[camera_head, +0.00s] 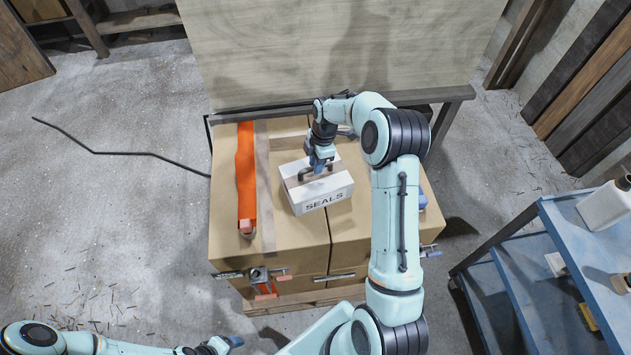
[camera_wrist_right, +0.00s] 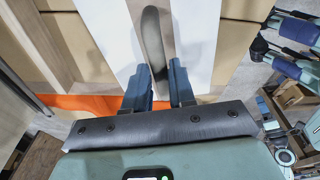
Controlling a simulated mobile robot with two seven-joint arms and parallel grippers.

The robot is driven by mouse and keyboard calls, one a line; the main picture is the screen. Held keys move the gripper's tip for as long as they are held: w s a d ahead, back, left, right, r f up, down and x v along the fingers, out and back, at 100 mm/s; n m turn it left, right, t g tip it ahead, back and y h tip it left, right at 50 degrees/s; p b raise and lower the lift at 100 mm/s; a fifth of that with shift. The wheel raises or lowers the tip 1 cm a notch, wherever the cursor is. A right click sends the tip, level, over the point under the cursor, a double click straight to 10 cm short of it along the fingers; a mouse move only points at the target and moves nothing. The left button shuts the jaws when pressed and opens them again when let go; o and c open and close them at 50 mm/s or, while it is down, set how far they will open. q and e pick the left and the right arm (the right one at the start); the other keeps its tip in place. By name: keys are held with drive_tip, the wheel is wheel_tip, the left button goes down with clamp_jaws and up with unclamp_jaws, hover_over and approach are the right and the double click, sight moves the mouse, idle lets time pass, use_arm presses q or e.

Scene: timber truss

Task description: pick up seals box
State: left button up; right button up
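The seals box (camera_head: 317,193) is a white carton with a brown tape strip and "SEALS" printed on its front. It sits on top of the large cardboard boxes, with a dark handle on its lid. My right gripper (camera_head: 319,166) points down just above the lid, at the handle. In the right wrist view the dark handle (camera_wrist_right: 153,45) runs between the two blue fingers of that gripper (camera_wrist_right: 159,80). The fingers are apart, and I see no firm grip on the handle. My left gripper (camera_head: 228,343) is low at the bottom edge, away from the box; its fingers are unclear.
Cardboard boxes (camera_head: 285,237) form the surface, with an orange strap (camera_head: 246,175) left of the seals box. A clamp (camera_head: 263,277) is at their front edge. A plywood panel (camera_head: 340,50) stands behind. A blue shelf cart (camera_head: 550,262) with a white jug (camera_head: 604,207) stands right.

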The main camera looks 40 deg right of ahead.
clamp_jaws()
idle(1.2)
